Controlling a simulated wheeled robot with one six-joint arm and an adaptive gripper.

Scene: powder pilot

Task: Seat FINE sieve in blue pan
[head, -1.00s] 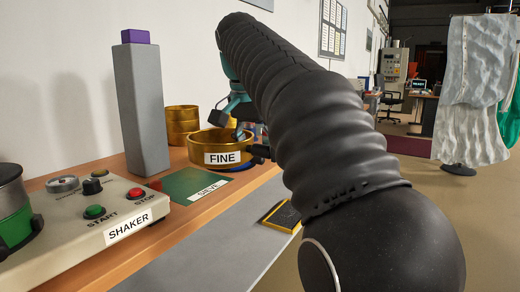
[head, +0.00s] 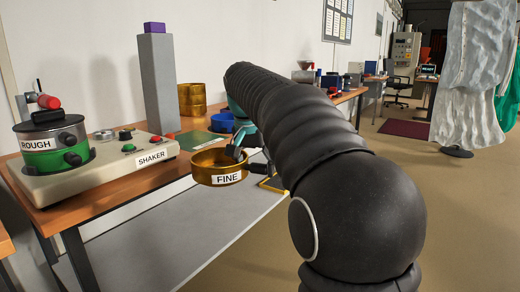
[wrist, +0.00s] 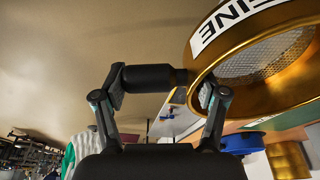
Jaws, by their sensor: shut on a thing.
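The FINE sieve (head: 217,172) is a gold ring with a white FINE label and a mesh floor. In the head view it is held in the air in front of the table edge. In the wrist view the sieve (wrist: 265,65) is at the upper right, its mesh showing. My gripper (wrist: 165,85) is shut on the sieve's black handle, beside the ring. In the head view my gripper (head: 240,148) is partly hidden by my arm. A blue pan (head: 222,122) stands on the table behind the sieve, partly hidden; blue also shows in the wrist view (wrist: 240,143).
The shaker (head: 95,165) with a ROUGH-labelled green and steel container (head: 50,145) stands at the left. A grey post (head: 157,85) with a purple block, a green mat (head: 198,140) and stacked gold rings (head: 192,97) are on the table. Open floor lies right.

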